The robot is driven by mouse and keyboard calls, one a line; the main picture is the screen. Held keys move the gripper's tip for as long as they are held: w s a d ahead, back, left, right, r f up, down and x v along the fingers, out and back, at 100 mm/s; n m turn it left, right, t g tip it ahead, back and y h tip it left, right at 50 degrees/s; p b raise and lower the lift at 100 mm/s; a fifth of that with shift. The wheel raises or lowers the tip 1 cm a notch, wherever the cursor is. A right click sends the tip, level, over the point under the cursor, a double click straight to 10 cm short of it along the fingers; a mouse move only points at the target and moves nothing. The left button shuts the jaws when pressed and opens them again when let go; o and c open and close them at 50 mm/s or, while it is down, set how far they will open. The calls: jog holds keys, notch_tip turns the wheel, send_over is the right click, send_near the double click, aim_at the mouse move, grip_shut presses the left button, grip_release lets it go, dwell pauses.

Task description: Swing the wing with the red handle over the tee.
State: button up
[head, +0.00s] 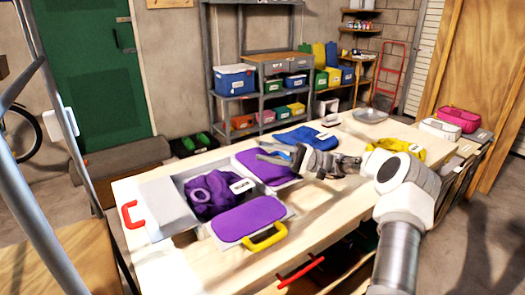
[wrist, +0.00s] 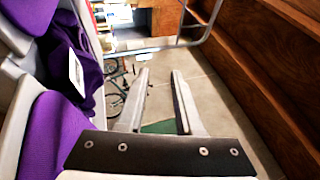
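The wing with the red handle (head: 165,208) is a light grey panel lying open on the table, left of the tee. Its red handle (head: 129,214) points left. The purple tee (head: 228,203) lies bunched on the board's middle, with a white label; it also shows at the left of the wrist view (wrist: 90,62). A purple wing with a yellow handle (head: 247,219) lies in front, and another purple wing (head: 266,167) lies behind right. My gripper (head: 262,154) is over the back-right wing, apart from the red handle. In the wrist view my gripper (wrist: 160,75) is open and empty.
A blue cloth (head: 300,136), a grey plate (head: 370,116) and a yellow cloth (head: 398,148) lie farther right on the wooden table (head: 325,212). The table's front right is clear. A metal frame (head: 48,120) stands beyond the table's left end.

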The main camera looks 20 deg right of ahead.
jog(key=shift+a, duration=0.1)
jog(key=s+a+r+n+g+h+p, duration=0.15)
jog(key=s+a+g+h, duration=0.35)
jog(key=s+a+h, duration=1)
jog(key=s+d+n+t+h+b, duration=0.1)
jog(key=s+d+t+h, duration=0.2)
jog(key=s, duration=0.6)
jog(key=s+d+n+t+h+b, duration=0.1)
jog(key=s+t+h, duration=0.25)
jog(key=s, duration=0.55)
notch_tip(320, 180, up, 15)
jog(key=p, duration=1.4)
jog(key=shift+s+a+t+p, duration=0.2)
jog(key=shift+s+t+p, duration=0.05)
jog(key=shift+t+p, duration=0.1)
